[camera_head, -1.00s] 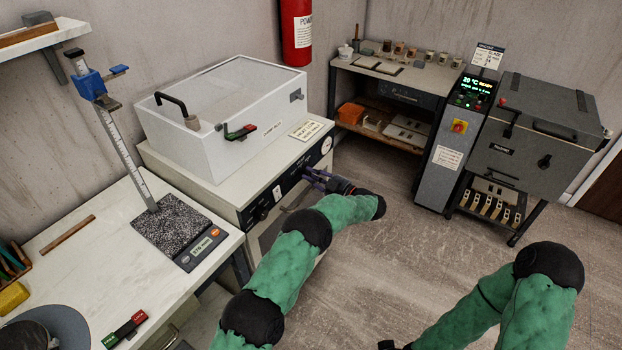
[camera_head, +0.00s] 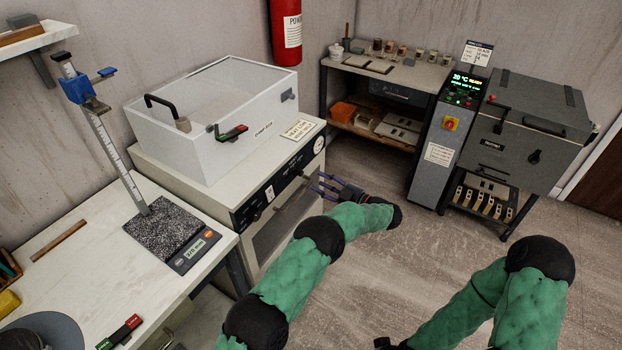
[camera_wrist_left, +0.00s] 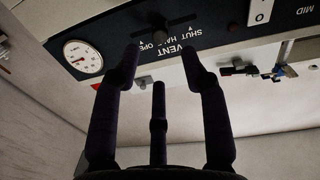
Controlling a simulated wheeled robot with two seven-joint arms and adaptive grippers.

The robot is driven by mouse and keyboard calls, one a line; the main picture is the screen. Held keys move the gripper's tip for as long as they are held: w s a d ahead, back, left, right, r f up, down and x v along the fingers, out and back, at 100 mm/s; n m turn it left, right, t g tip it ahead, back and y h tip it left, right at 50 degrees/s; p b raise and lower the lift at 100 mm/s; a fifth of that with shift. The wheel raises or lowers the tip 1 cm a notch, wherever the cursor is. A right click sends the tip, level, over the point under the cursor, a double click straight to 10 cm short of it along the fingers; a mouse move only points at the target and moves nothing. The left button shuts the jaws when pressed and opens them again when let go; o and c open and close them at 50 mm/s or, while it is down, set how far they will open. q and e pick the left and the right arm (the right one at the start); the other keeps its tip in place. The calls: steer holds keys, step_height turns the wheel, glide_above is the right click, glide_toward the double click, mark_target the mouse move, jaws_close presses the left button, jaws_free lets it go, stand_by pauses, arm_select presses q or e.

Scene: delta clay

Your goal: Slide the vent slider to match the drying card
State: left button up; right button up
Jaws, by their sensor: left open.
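The drying cabinet's control panel (camera_head: 290,180) faces the aisle below the white clear-lidded box. In the left wrist view, the VENT scale (camera_wrist_left: 180,40) reads SHUT, HALF and OPEN, tilted and upside down. A small dark knob (camera_wrist_left: 160,34) sits by it, near the OPEN and HALF words; its exact setting is unclear. The drying card (camera_head: 298,130) lies on the cabinet top, its print too small to read surely. My left gripper (camera_head: 316,183) is open and empty in front of the panel; its fingertips (camera_wrist_left: 160,52) spread either side of the knob in the wrist view.
A round gauge (camera_wrist_left: 83,57) sits beside the vent scale. The white box (camera_head: 215,120) stands on the cabinet. A worktable (camera_head: 75,270) with a scale is at left. A kiln (camera_head: 530,130) and shelf are at back right. The floor between is clear.

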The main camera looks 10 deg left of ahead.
arm_select(q)
steer(key=shift+v, duration=2.35)
steer(key=w+a+f+m+t+h, duration=0.4)
steer(key=a+f+m+t+h, duration=0.15)
steer(key=f, duration=0.25)
steer(key=s+f+m+g+h, duration=0.2)
steer(key=s+f+m+h, duration=0.45)
steer(key=f, duration=0.65)
steer(key=s+d+f+g+h, duration=0.1)
steer(key=s+g+h, duration=0.2)
steer(key=s, duration=1)
steer(key=s+d+f+g+h+p, duration=0.1)
steer(key=s+f+g+h, duration=0.1)
steer(key=s, duration=1)
steer(key=s+d+f+g+h, duration=0.1)
steer(key=s+g, duration=0.4)
steer(key=s, duration=0.8)
steer(key=f+h, duration=0.1)
steer(key=h, duration=0.1)
steer(key=shift+s+f+m+h, duration=0.25)
steer(key=shift+s+m+h, duration=0.05)
steer(key=shift+m, duration=0.1)
